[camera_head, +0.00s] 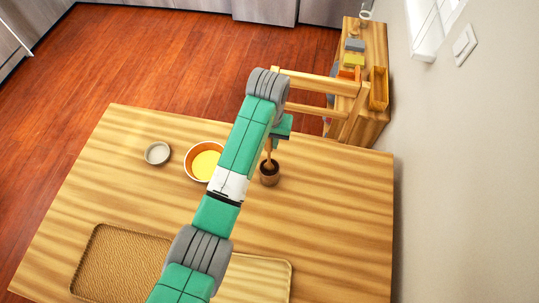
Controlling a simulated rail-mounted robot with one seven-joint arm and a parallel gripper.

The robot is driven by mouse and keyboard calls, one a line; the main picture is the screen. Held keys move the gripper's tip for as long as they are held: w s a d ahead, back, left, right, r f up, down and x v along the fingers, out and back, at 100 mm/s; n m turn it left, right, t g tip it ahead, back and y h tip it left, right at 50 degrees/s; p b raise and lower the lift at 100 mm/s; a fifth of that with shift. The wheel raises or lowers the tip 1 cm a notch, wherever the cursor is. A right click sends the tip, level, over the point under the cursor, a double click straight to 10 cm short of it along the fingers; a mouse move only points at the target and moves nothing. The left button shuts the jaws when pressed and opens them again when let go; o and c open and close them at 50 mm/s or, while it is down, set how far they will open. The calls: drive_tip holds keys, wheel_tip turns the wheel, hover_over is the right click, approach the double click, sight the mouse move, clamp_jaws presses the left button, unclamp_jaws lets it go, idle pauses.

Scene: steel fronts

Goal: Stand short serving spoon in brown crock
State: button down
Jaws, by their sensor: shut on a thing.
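The brown crock (269,177) stands upright on the wooden table, just right of my arm. A light wooden spoon (268,154) stands nearly upright, its lower end at the mouth of the crock. I cannot tell how deep it reaches inside. My gripper (273,141) is above the crock, partly hidden by my own arm links. It is shut on the upper part of the spoon.
An orange bowl (190,165) with a yellow inside sits left of my arm, and a small grey bowl (157,153) is farther left. A woven tray (120,262) lies at the front. A wooden side stand (372,125) holds several small items. The table's right side is clear.

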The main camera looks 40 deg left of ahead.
sight(269, 151)
drive_tip(key=shift+f, duration=2.8)
drive_tip(key=shift+f, duration=0.2)
drive_tip(key=c, duration=1.2)
unclamp_jaws()
wheel_tip(269, 151, up, 13)
drive_tip(key=shift+f, duration=0.2)
